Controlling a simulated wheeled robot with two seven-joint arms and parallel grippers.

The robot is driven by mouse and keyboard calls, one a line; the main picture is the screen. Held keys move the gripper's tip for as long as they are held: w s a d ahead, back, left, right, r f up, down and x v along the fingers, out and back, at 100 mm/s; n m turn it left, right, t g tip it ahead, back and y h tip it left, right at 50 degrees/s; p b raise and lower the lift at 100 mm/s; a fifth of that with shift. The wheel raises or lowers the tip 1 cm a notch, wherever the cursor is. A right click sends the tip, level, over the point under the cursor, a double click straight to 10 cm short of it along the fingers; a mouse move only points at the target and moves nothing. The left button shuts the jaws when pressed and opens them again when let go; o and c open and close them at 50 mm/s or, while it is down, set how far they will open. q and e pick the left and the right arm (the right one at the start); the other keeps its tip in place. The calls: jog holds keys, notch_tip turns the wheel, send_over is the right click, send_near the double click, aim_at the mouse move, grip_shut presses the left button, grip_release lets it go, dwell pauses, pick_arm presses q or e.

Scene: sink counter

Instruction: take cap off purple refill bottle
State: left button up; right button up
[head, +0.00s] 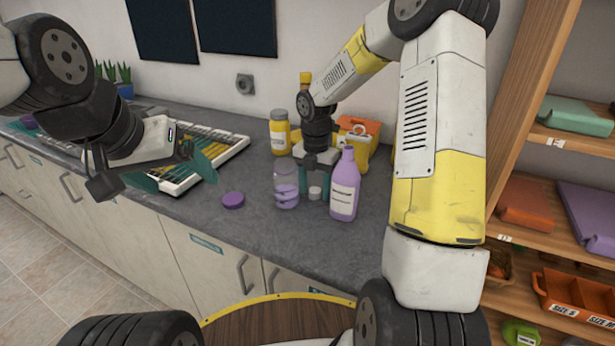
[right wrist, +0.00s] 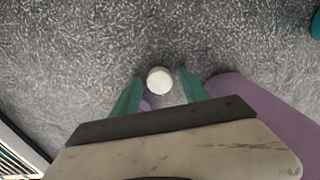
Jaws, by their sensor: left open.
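The purple refill bottle (head: 343,198) stands upright on the counter, with a purple neck and no white cap visible on top. A small white cap (head: 315,193) lies on the counter just left of it. My right gripper (head: 316,184) points down over the white cap, its teal fingers apart on either side. In the right wrist view the cap (right wrist: 159,80) sits between the fingertips with gaps on both sides, and the purple bottle (right wrist: 255,115) is at the right. My left gripper (head: 175,174) is open and empty above the counter's front left, near the tray.
A clear jar with purple contents (head: 286,194) stands left of the cap, and a purple lid (head: 233,200) lies farther left. A white rack tray (head: 178,186) is at left; shelves (head: 559,141) are at right.

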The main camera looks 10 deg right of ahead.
aim_at(315, 190)
notch_tip(315, 190, up, 12)
jog(key=s+d+r+m+t+y, duration=0.1)
jog(key=s+r+m+t, duration=0.2)
jog(key=s+m, duration=0.9)
jog(key=s+d+r+m+t+y, duration=0.1)
jog(key=s+r+m+t, duration=0.2)
jog(key=s+r+m, duration=0.4)
jog(key=s+m, duration=0.4)
jog(key=m, duration=0.5)
jog(key=shift+s+m, duration=0.3)
jog(key=shift+s, duration=0.1)
